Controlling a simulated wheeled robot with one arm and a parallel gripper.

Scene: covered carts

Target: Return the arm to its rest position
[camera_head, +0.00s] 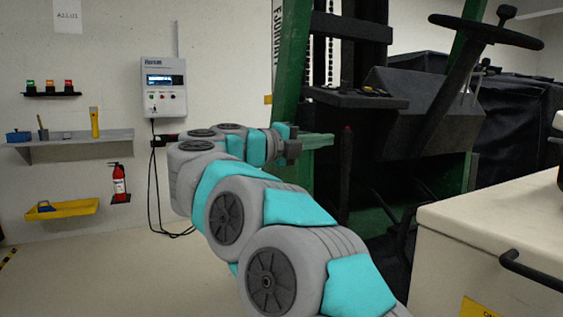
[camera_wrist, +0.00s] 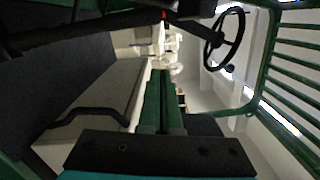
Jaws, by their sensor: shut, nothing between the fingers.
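My arm (camera_head: 265,215) reaches out from the bottom of the head view toward the forklift, bent at its joints. My gripper (camera_head: 327,140) is at its end, pointing right, in front of the forklift's dark lower body. Its two green fingers lie together, shut and empty. They also show in the wrist view (camera_wrist: 160,85), side by side above the dark mount. In the head view I cannot tell whether the fingertips touch the forklift behind them.
The green and black forklift (camera_head: 290,60), with its steering wheel (camera_head: 485,30), stands close beyond my gripper. A cream cabinet (camera_head: 480,225) is at right. A wall charger (camera_head: 163,85), a shelf (camera_head: 70,145), a fire extinguisher (camera_head: 119,183) and a yellow tray (camera_head: 62,209) are at left. Floor at lower left is clear.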

